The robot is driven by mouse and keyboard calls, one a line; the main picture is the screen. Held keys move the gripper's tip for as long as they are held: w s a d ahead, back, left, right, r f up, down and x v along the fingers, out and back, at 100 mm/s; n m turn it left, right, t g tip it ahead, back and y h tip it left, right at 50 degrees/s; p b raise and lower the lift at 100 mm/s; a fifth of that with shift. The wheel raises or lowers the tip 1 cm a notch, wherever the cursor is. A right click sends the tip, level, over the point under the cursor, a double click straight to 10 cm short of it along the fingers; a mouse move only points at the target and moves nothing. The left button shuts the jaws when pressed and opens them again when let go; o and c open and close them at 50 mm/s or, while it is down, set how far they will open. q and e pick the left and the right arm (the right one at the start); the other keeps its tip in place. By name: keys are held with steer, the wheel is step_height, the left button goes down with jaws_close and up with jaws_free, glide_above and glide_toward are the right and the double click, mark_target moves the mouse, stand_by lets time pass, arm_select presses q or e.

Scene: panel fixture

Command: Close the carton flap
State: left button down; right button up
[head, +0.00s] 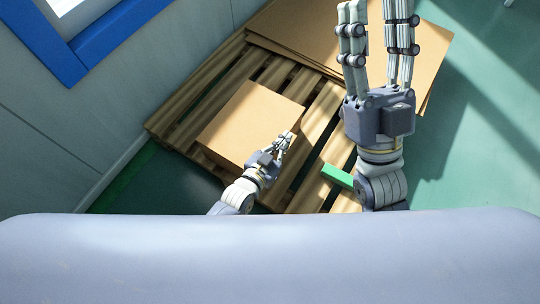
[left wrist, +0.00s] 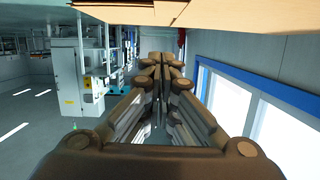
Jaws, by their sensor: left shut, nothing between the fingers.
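The carton (head: 248,117) stands on a wooden pallet, and from above it shows as a flat brown top. I cannot make out in the head view which part is the flap. My left gripper (head: 287,138) is shut and empty at the carton's right edge; I cannot tell whether it touches. In the left wrist view its fingers (left wrist: 164,62) are together, with a brown cardboard edge (left wrist: 225,14) across the top of the picture. My right gripper (head: 378,12) is raised close to the head camera, fingers apart and empty.
The slatted pallet (head: 180,112) also bears flat cardboard sheets (head: 310,35) at the back. A green block (head: 337,176) lies at the pallet's right side. A grey wall (head: 60,130) with a blue window frame (head: 125,30) bounds the left. Green floor (head: 480,130) is clear at right.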

arm_select(q)
steer(key=p+v, duration=0.2)
steer(key=v, duration=0.6)
steer(key=shift+p, duration=0.4)
arm_select(e)
steer(key=w+f+g+h, duration=0.3)
steer(key=w+f+g, duration=0.4)
steer(key=f, duration=0.5)
steer(key=shift+f+g, duration=0.2)
steer(key=shift+g, duration=0.5)
